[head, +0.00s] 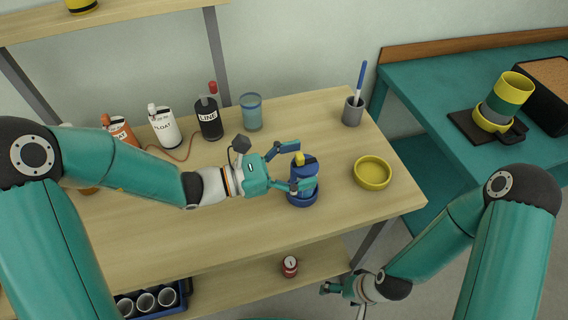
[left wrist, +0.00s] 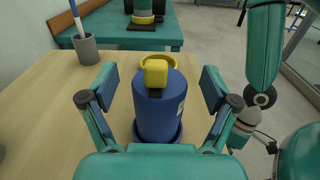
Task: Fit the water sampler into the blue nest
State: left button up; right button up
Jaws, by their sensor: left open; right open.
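The water sampler, a blue cylinder with a yellow knob on top, stands upright in the head view (head: 305,170) and in the left wrist view (left wrist: 160,112). Its base is within the low rim of the blue nest (head: 302,202), which also shows at its foot in the left wrist view (left wrist: 179,134). Whether it is fully seated I cannot tell. My left gripper (head: 300,166) is open, with one finger on each side of the sampler and gaps visible in the left wrist view (left wrist: 158,84). My right gripper (head: 340,289) is open and empty, low beyond the table's front edge.
An empty yellow dish (head: 372,184) lies right of the nest. A grey cup with a blue pen (head: 352,111), a blue glass (head: 251,113) and several bottles stand along the back. A teal table (head: 440,90) at right bears a yellow-and-teal cylinder (head: 508,96). A red can (head: 289,267) sits on the lower shelf.

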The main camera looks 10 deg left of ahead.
pick_arm(q)
jog(key=v, duration=1.1)
jog(key=shift+s+a, duration=0.15)
jog(key=shift+a, duration=0.2)
